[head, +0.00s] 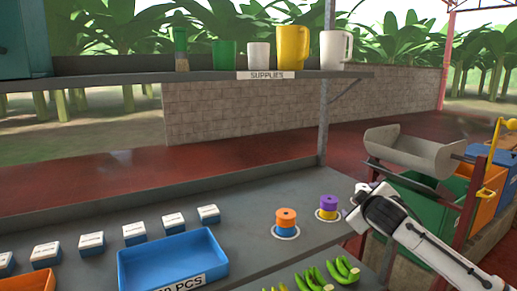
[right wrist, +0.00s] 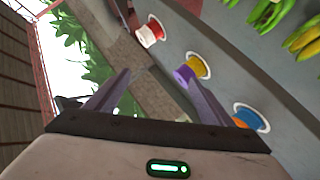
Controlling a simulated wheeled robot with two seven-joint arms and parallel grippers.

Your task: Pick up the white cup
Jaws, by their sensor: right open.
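A plain white cup (head: 258,54) stands upright on the upper shelf (head: 180,77), between a green cup (head: 223,53) and a yellow pitcher (head: 292,48). A larger white mug with a handle (head: 335,48) stands to the right of the pitcher. My right gripper (head: 362,192) is well below the shelf, at the right end of the lower counter, apart from the cup. In the right wrist view its two fingers (right wrist: 157,76) are spread with nothing held between them. The white cup does not show in that view. My left gripper is in neither view.
Spools, one orange and blue (head: 286,222) and one purple and yellow (head: 328,207), stand on the counter near my right gripper. A blue tray (head: 172,262), small boxes (head: 91,242) and green bananas (head: 345,270) are there too. A metal post (head: 325,120) rises at the shelf's right.

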